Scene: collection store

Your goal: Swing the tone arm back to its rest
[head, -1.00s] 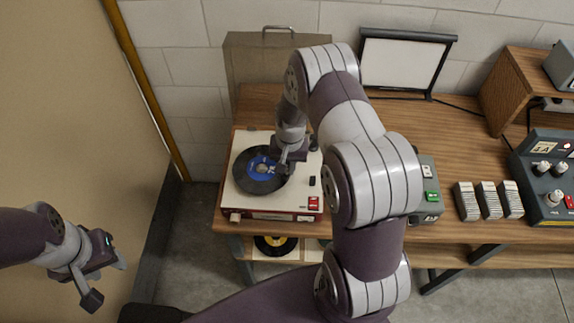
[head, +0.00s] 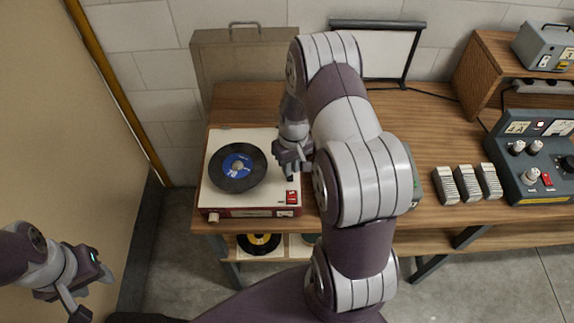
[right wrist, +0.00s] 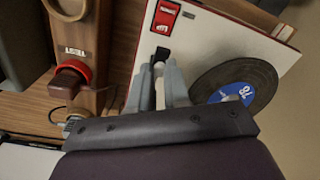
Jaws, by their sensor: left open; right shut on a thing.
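The record player (head: 212,196) stands on the wooden bench, with a black record with a blue label (head: 237,168) on its platter. The record also shows in the right wrist view (right wrist: 262,78). My right gripper (head: 290,174) is low over the deck's right side, clear of the record. In the right wrist view my right gripper (right wrist: 158,78) is shut on the tone arm, whose black end (right wrist: 161,54) shows between the fingertips. In the head view my gripper hides most of the tone arm, and its rest cannot be made out. My left gripper (head: 92,295) is open and empty, away from the bench.
A red switch (head: 292,197) is at the deck's front right corner. A brown case (head: 235,65) stands behind the player. Several ribbed light blocks (head: 468,184) and a grey control box (head: 540,180) are further right. My right arm hides the bench beside the player.

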